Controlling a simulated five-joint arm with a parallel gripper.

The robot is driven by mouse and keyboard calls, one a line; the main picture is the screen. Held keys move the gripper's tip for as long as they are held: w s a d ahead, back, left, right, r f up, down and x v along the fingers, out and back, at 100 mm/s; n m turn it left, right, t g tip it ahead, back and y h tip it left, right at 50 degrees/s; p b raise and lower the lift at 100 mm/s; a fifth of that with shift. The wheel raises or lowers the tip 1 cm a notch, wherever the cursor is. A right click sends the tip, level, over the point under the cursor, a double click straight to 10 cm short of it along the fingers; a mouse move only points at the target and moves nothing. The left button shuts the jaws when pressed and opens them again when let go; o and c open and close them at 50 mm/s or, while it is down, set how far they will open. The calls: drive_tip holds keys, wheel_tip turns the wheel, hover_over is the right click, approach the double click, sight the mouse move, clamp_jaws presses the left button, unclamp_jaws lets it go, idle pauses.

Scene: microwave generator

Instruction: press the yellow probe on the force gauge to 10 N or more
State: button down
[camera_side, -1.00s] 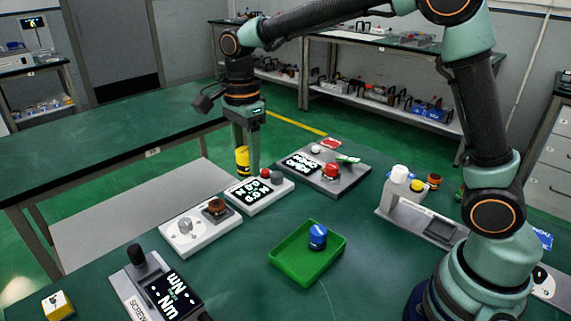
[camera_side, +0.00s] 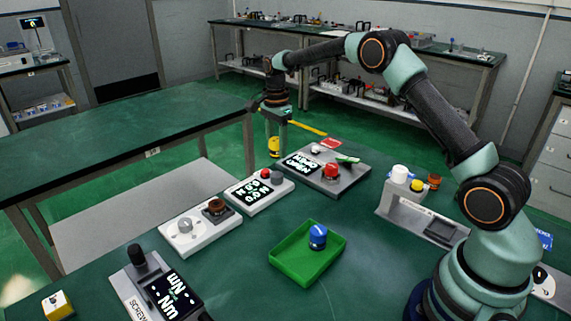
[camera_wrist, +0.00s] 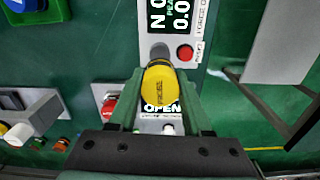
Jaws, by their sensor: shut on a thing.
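The yellow probe (camera_side: 274,147) is held between the fingers of my gripper (camera_side: 277,151), in the air. In the wrist view the probe (camera_wrist: 158,84) stands out beyond the fingers, its round end toward the gauge. The force gauge (camera_side: 250,191) is a white box with a dark display, a red button and a grey round pad (camera_wrist: 160,52). In the side view it lies below and left of the probe. Its display (camera_wrist: 170,15) reads N and 0.0, partly cut off. The probe is apart from the pad.
A grey tester (camera_side: 325,175) with a red knob lies right of the gauge. A white knob box (camera_side: 187,229) sits left of it. A green tray (camera_side: 290,268) with a blue cylinder (camera_side: 317,236) stands in front. A light-coloured stand (camera_side: 403,208) is at the right.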

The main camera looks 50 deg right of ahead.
sight(277, 174)
drive_tip(key=shift+f, duration=2.6)
drive_tip(key=shift+f, duration=0.9)
idle(1.1)
drive_tip(key=shift+r, duration=3.6)
